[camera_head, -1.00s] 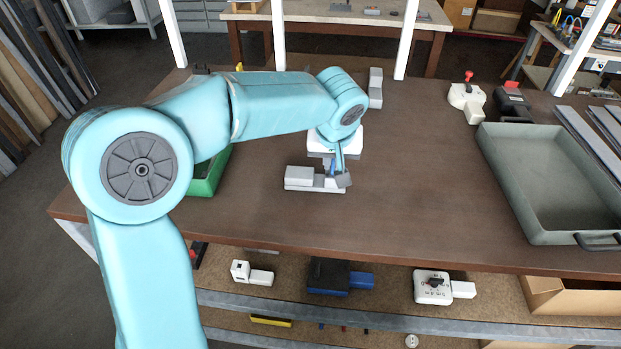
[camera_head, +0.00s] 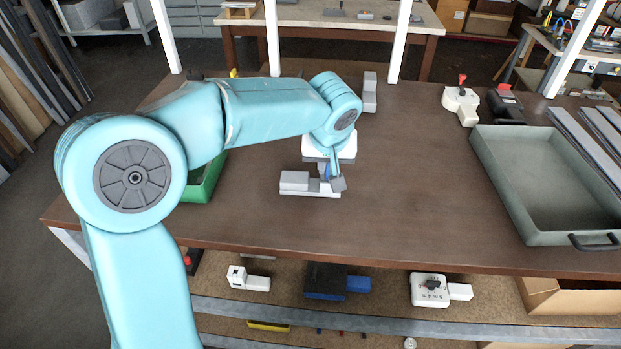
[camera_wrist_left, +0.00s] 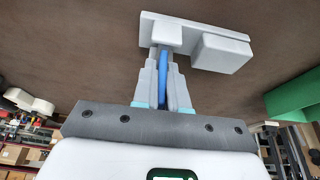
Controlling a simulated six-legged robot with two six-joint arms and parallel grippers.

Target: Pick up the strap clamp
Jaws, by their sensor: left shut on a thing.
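The strap clamp appears to be the light grey piece (camera_head: 305,190) on the brown table, a flat bar with a raised block and a blue upright part. It also shows in the left wrist view (camera_wrist_left: 222,53). My left gripper (camera_head: 331,176) points down at its right end. In the left wrist view my fingers (camera_wrist_left: 163,85) are shut on the blue upright part (camera_wrist_left: 163,72). The bar lies at or very close to the tabletop; I cannot tell whether it is clear of it. My right gripper is not in view.
A green bin (camera_head: 207,183) stands to the left, partly behind my arm. A grey-green tray (camera_head: 520,195) is at the right. A white clamp with a red knob (camera_head: 461,103) and a dark one (camera_head: 507,105) stand behind it. The table between clamp and tray is clear.

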